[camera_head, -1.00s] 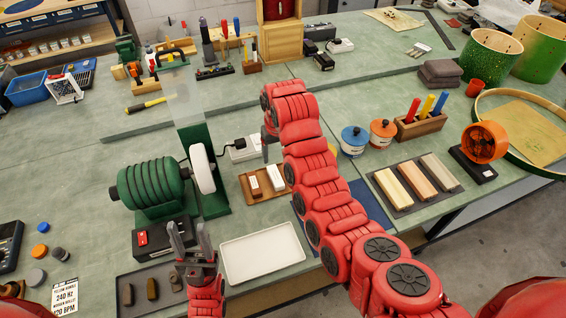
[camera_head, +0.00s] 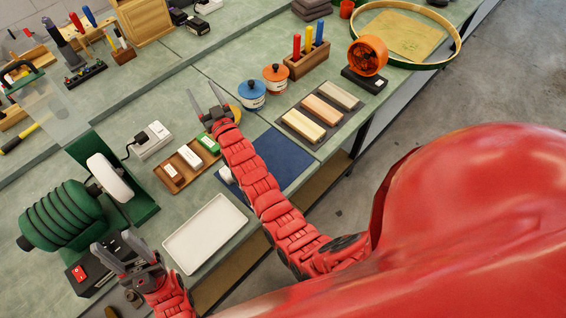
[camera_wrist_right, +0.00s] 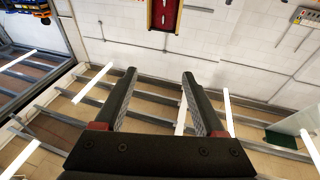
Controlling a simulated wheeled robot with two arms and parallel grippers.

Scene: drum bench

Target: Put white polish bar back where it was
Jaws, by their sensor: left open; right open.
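The wooden tray (camera_head: 189,183) lies on the green bench in the head view. It holds a brown bar (camera_head: 172,173), a white bar (camera_head: 190,156) in the middle and a green bar (camera_head: 208,143), side by side. My right gripper (camera_head: 205,97) is open and raised beyond the tray's right end, left of the blue-lidded jar. In the right wrist view its jaws (camera_wrist_right: 160,78) are apart with nothing between them. My left gripper (camera_head: 118,256) is open and empty at the lower left, left of the white tray.
A white tray (camera_head: 206,234) lies at the front edge, empty. A blue mat (camera_head: 276,160) lies under my right arm, with a small white object (camera_head: 226,175) partly hidden there. A green buffing machine (camera_head: 66,212) stands left. Blue (camera_head: 252,93) and orange (camera_head: 275,79) jars stand close to my right gripper.

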